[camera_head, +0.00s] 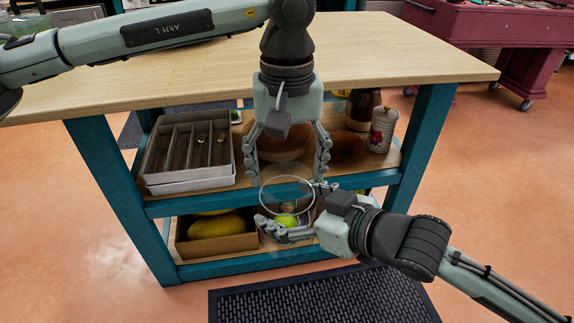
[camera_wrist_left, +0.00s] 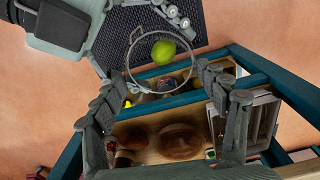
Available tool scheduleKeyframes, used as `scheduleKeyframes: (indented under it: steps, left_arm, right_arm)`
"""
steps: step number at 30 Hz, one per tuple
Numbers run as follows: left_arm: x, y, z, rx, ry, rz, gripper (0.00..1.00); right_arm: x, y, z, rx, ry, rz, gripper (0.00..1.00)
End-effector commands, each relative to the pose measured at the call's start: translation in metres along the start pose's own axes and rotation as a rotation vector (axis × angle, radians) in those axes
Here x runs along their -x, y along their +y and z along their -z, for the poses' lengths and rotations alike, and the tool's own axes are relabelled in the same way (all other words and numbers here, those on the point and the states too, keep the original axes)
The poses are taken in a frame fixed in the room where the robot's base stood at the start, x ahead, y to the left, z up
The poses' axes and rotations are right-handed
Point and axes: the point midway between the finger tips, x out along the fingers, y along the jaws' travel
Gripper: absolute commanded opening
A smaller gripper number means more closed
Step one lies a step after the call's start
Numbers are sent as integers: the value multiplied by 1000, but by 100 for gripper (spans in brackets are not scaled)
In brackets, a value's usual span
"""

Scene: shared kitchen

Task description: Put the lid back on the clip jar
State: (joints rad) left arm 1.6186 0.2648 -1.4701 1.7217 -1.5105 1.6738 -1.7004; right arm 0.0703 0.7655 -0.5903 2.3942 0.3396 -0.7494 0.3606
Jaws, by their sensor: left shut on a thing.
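A clear round glass rim with a thin wire clip, part of the clip jar (camera_head: 262,203), shows in front of the shelf unit. It also shows in the left wrist view as a ring (camera_wrist_left: 132,62). My right gripper (camera_head: 305,212) reaches in from the lower right, its fingers around the jar. My left gripper (camera_head: 287,178) points down from above, its fingers wide apart at either side of the ring; its fingers also show in the left wrist view (camera_wrist_left: 165,72). It is shut on the lid, whose clear glass I cannot separate from the jar's rim.
A wooden-topped trolley (camera_head: 400,60) with teal legs stands close behind. Its shelves hold a cutlery tray (camera_head: 190,178), a brown bowl (camera_head: 285,140), a white canister (camera_head: 382,130) and a box with yellow fruit (camera_head: 216,226). A dark mat (camera_head: 320,300) lies on the floor.

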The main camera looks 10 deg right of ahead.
Motion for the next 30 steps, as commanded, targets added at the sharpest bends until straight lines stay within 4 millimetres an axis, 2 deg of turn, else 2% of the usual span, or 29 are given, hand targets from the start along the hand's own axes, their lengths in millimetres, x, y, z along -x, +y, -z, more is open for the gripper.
scheduleKeyframes:
  steps: [10, 11, 15, 17, 26, 30]
  left_arm:
    - [-7, 0, 0, 0, 0, -1, 45]
    - [-7, 0, 0, 0, 0, -1, 75]
    - [-7, 0, 0, 0, 0, 0, 92]
    - [-7, 0, 0, 0, 0, 0, 98]
    - [-7, 0, 0, 0, 0, 0, 98]
    - [2, 0, 1, 1, 2, 0, 98]
  right_arm:
    - [0, 0, 2, 1, 6, 0, 34]
    - [0, 0, 3, 1, 6, 0, 34]
    - [0, 0, 3, 1, 6, 0, 34]
    - [0, 0, 3, 1, 6, 0, 34]
    - [0, 0, 3, 2, 7, 0, 34]
    - [1, 0, 3, 2, 7, 0, 34]
